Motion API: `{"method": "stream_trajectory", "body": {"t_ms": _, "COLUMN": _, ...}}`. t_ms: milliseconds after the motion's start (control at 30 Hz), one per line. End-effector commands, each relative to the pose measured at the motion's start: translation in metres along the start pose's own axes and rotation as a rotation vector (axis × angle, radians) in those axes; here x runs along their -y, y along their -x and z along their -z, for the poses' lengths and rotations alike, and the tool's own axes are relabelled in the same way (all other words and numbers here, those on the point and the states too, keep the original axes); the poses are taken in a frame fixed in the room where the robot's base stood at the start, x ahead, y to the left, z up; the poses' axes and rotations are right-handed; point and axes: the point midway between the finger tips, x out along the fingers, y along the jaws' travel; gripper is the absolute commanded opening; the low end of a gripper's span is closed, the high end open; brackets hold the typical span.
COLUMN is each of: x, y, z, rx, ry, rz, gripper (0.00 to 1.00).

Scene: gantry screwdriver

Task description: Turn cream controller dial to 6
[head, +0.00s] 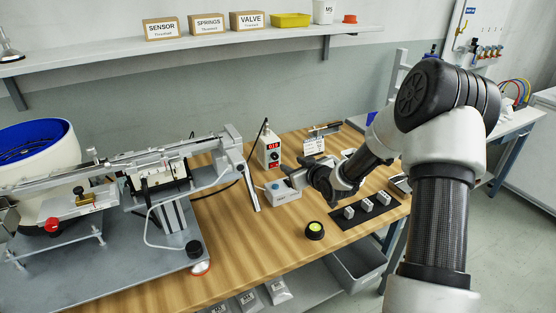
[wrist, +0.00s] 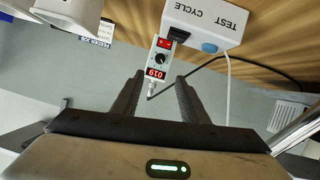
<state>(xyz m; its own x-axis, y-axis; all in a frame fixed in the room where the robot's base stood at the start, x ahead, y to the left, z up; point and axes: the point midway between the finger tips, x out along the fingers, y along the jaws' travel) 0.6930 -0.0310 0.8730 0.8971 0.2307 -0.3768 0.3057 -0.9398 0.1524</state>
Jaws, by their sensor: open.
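The cream controller (head: 269,146) is a small upright box with a red display, standing at the back of the wooden bench. In the wrist view the controller (wrist: 153,76) appears upside down, with a black round dial (wrist: 160,57) between a red switch and the lit red display (wrist: 157,72). The dial's pointer setting is too small to read. My gripper (head: 306,171) is to the right of the controller and nearer in the head view. In the wrist view my gripper (wrist: 159,77) is open and empty, its fingers pointing toward the controller and apart from the dial.
A TEST CYCLE box (head: 286,194) with a blue button (wrist: 209,47) stands close in front of the controller. A black-yellow round piece (head: 315,231) and a dark mat (head: 345,223) with several grey blocks lie nearer. The feeder rail (head: 110,168) stands left; a cable (wrist: 205,65) runs beside the controller.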

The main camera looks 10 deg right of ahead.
Motion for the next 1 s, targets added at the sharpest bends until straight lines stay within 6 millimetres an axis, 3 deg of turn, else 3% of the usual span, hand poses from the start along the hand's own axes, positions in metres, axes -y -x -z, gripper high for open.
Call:
{"method": "stream_trajectory", "body": {"t_ms": 300, "x": 0.002, "y": -0.073, "z": -0.003, "rx": 0.0, "ry": -0.001, "rz": 0.001, "gripper": 0.4}}
{"method": "stream_trajectory", "body": {"t_ms": 533, "x": 0.001, "y": -0.117, "z": -0.002, "rx": 0.0, "ry": -0.001, "rz": 0.0, "gripper": 0.4}}
{"method": "stream_trajectory", "body": {"t_ms": 733, "x": 0.0, "y": -0.138, "z": -0.001, "rx": 0.001, "ry": -0.001, "rz": 0.0, "gripper": 0.4}}
{"method": "stream_trajectory", "body": {"t_ms": 1000, "x": 0.0, "y": -0.143, "z": 0.0, "rx": 0.001, "ry": 0.0, "rz": 0.0, "gripper": 0.4}}
